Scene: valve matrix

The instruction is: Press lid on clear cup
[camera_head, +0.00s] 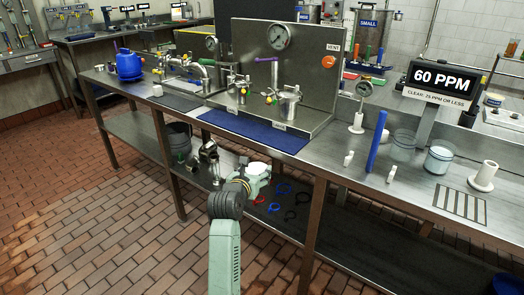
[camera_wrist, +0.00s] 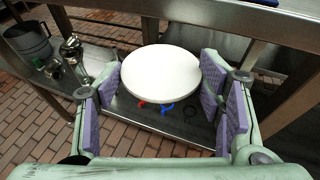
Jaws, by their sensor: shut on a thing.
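My gripper (camera_head: 246,180) is in front of the steel bench, below the bench top's front edge in the picture. In the wrist view, my gripper (camera_wrist: 160,82) has its purple pads at either side of a round white lid (camera_wrist: 160,70) and is shut on it. The lid (camera_head: 257,168) also shows in the head view as a small white disc. Two clear cups stand upright on the bench at the right. One clear cup (camera_head: 403,146) looks empty; the other cup (camera_head: 439,160) has white contents. Both are well apart from my gripper.
A blue upright bar (camera_head: 377,141) and small white fittings (camera_head: 391,174) stand left of the cups. A white spool-shaped piece (camera_head: 483,177) and a striped plate (camera_head: 460,206) are to the right. The lower shelf holds a bucket (camera_head: 179,141) and coloured rings (camera_head: 283,188).

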